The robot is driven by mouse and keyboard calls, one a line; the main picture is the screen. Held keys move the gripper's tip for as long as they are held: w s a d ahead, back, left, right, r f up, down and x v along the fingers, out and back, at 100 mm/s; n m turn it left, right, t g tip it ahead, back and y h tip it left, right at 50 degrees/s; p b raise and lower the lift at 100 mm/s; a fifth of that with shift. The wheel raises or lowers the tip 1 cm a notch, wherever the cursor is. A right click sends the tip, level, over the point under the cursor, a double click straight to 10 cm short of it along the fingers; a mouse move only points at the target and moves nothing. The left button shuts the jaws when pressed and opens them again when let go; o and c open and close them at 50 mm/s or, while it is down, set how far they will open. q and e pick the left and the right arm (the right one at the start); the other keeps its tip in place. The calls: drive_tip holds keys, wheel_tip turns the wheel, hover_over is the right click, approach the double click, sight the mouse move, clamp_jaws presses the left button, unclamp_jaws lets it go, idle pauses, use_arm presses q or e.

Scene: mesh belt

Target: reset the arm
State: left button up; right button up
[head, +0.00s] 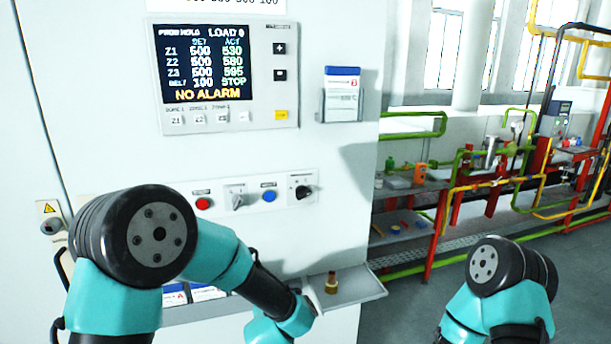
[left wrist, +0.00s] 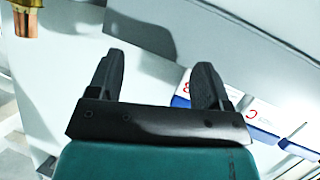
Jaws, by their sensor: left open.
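My left arm (head: 265,285) reaches in from the left, in front of the white cabinet, with its wrist low beside the small grey shelf (head: 358,287). In the left wrist view my left gripper (left wrist: 160,70) has its two black fingers apart with nothing between them. The fingers point toward a pale surface. In the head view the fingers are mostly hidden by the wrist. My right arm (head: 500,285) shows only in part at the bottom right, and its gripper is out of the picture.
A small brass piece (head: 331,283) stands on the shelf; it also shows in the left wrist view (left wrist: 20,18). Blue-and-white cards (head: 207,292) sit low on the cabinet. A control panel (head: 225,75) and a knob row (head: 256,193) are above. Pipes and racks stand at right.

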use_arm(q)
drive_tip(key=s+a+f+g+h, duration=0.1)
drive_tip(key=s+a+f+g, duration=0.45)
drive_tip(key=f, duration=0.55)
drive_tip(key=s+a+f+g+h, duration=0.25)
drive_tip(key=s+a+f, duration=0.55)
drive_tip(key=f, duration=0.4)
drive_tip(key=s+a+f+g, duration=0.1)
drive_tip(key=s+f+g, duration=0.3)
drive_tip(key=s, duration=0.8)
drive_tip(key=shift+s+a+f+m+g, duration=0.15)
drive_tip(key=shift+s+f+m+g, duration=0.2)
drive_tip(key=shift+f, duration=0.1)
